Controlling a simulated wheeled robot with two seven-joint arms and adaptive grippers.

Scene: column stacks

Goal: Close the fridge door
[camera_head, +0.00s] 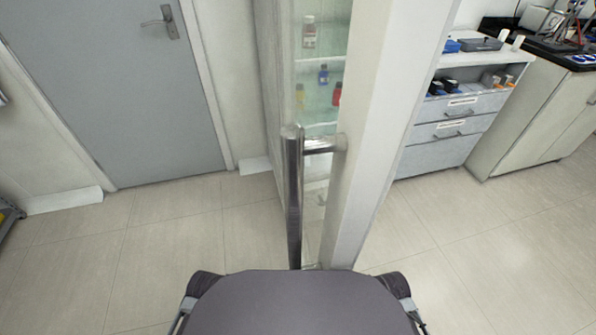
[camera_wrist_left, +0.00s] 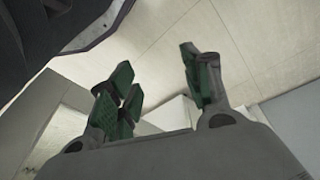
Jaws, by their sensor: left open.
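The fridge door (camera_head: 372,130) has a tall white frame and stands upright close in front of me in the head view. A vertical metal bar handle (camera_head: 294,200) is fixed to it by a short bracket. Glass shelves with small bottles (camera_head: 309,32) show behind the handle. I cannot tell how far the door stands open. My left gripper (camera_wrist_left: 160,88) shows only in the left wrist view. Its green-padded fingers are spread apart with nothing between them, and no contact with the door or handle is visible. My right gripper is not in view.
A grey room door (camera_head: 110,90) is closed at the left. A drawer cabinet (camera_head: 450,130) and a counter (camera_head: 545,110) with lab items stand at the right. The tiled floor (camera_head: 180,235) is clear left of the handle and right of the fridge door.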

